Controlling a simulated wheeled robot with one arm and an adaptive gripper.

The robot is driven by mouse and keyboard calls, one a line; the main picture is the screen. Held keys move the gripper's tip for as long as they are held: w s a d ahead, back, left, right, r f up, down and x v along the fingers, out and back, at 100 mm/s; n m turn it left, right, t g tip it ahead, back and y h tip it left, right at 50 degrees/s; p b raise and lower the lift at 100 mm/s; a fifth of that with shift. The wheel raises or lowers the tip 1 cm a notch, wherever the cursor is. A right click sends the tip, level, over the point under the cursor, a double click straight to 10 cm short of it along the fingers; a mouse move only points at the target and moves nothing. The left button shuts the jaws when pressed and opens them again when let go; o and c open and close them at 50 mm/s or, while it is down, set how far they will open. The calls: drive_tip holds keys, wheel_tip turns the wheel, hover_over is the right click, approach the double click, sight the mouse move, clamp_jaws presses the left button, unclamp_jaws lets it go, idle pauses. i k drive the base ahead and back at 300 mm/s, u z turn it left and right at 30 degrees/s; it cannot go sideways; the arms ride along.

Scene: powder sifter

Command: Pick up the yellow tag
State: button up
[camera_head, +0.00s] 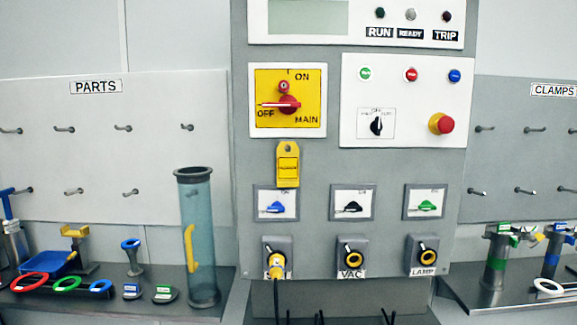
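The yellow tag (288,178) hangs upright on the grey control cabinet (345,240), just below the yellow main switch plate (265,110). It has a hole near its narrowed top and a printed label in its middle. How it is held there is too small to tell. The main switch has a red handle (288,105) lying level, pointing towards OFF, with a small round red part above it. My gripper is not in view.
Below the tag are three switches (276,206) and three sockets, with a yellow plug (277,266) and black cable in the left one. A tall bluish clear cylinder (202,275) stands on the left bench. Clamps stand on the right bench (470,288). Space before the tag looks clear.

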sight(287, 162)
drive_tip(key=u, duration=2.5)
drive_tip(key=i, duration=2.1)
drive_tip(key=z, duration=2.9)
